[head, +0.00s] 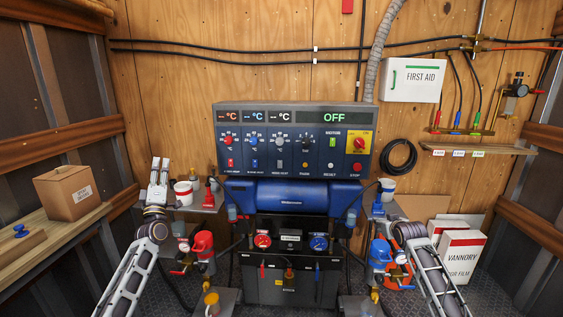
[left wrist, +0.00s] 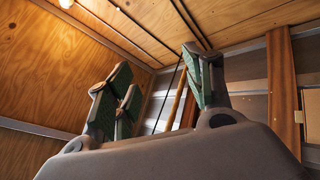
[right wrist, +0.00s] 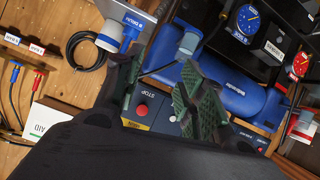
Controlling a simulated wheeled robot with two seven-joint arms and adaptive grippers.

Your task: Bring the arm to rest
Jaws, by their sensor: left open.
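In the right wrist view the right gripper's fingers (right wrist: 164,65) are apart and I see nothing held. They point toward the blue-and-black machine (right wrist: 235,95), which lies beyond them.
The control panel (head: 293,143) reads OFF. A red pump (head: 203,248) and a blue pump (head: 380,252) stand by the arms. A cardboard box (head: 68,192) sits on the left shelf. White cartons (head: 461,257) stand at right. A white-and-red bucket (head: 183,193) is close to the left gripper.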

